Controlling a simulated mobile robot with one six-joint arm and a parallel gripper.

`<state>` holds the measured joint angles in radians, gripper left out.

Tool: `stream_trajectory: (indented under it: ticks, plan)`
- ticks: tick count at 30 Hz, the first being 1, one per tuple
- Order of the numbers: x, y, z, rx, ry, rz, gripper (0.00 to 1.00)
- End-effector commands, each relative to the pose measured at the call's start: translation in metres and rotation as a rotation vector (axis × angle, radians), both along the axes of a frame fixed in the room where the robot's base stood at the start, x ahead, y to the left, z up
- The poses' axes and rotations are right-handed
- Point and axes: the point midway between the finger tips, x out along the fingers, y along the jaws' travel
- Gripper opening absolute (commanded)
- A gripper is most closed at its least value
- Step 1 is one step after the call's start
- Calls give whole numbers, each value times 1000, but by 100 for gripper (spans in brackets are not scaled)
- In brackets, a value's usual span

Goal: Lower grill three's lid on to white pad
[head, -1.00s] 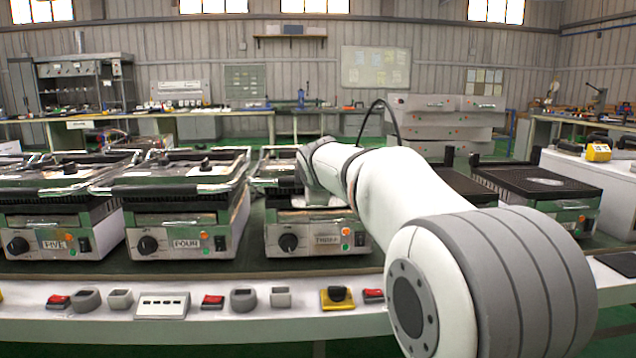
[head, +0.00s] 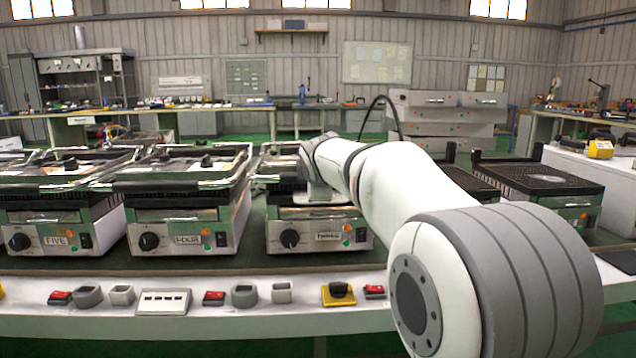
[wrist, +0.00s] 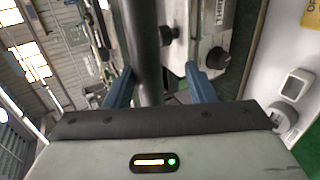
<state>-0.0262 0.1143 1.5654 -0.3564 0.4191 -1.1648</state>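Grill three (head: 318,238) is the metal grill with the "THREE" label on its front. Its lid (head: 277,167) looks low and about level, but my arm covers much of it. The pad cannot be made out for certain. In the wrist view, my gripper (wrist: 158,85) has its two blue fingers apart. The dark lid handle bar (wrist: 142,45) runs between them, close to the left finger, with a gap to the right finger. Grill three's front knob (wrist: 216,58) shows beyond the right finger.
Grill four (head: 180,235) and grill five (head: 55,238) stand to the left with lids low. Another grill (head: 545,185) with a bare dark plate stands at the right. Switches and sockets line the table's front edge (head: 240,322).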

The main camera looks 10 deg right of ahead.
Motion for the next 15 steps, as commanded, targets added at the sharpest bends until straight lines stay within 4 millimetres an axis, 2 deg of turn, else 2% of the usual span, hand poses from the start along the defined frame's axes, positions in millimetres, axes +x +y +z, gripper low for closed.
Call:
stream_trajectory:
  ticks: [9,15]
  plan:
    - [-43,7,27,0,-1,2,49]
    - [-63,9,36,0,1,1,49]
